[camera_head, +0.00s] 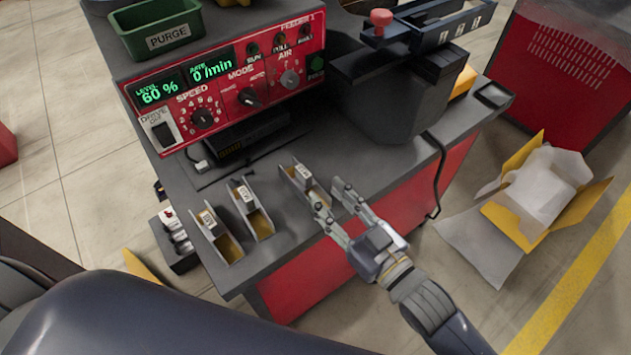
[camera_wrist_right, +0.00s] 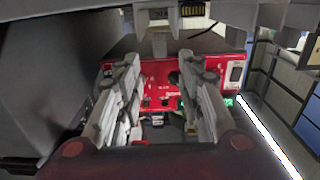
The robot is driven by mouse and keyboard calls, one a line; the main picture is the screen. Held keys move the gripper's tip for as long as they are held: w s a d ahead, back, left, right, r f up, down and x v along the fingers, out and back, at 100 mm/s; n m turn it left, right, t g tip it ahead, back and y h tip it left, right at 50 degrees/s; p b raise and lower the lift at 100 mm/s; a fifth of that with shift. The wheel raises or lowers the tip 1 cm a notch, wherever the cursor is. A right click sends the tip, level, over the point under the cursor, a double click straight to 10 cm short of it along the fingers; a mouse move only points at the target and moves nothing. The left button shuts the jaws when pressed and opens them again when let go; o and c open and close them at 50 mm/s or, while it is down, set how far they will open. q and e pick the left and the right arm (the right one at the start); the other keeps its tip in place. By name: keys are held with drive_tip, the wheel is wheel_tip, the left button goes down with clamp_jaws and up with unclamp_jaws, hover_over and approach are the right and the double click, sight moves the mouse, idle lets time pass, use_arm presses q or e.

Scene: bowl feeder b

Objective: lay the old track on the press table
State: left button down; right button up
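Three short channel-shaped tracks with amber floors and small white tags lie on the dark grey table top (camera_head: 285,232): one at the left (camera_head: 229,247), one in the middle (camera_head: 261,222), and one at the right (camera_head: 296,178). The tags are too small to read, so I cannot tell which is the old track. My right gripper (camera_head: 332,192) is open at the table's front edge. Its left finger overlaps the near end of the right track; I cannot tell whether they touch. The fingers are spread apart in the right wrist view (camera_wrist_right: 163,85). My left gripper is out of view.
A red control panel (camera_head: 235,85) stands behind the tracks, with a green PURGE bin (camera_head: 155,25) above. A dark hopper (camera_head: 395,105) stands at the right with a cable beside it. A yellow-flapped open box (camera_head: 540,195) is on the floor at right.

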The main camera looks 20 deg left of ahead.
drive_tip(key=v, duration=0.4)
drive_tip(key=shift+s+d, duration=0.3)
idle(1.7)
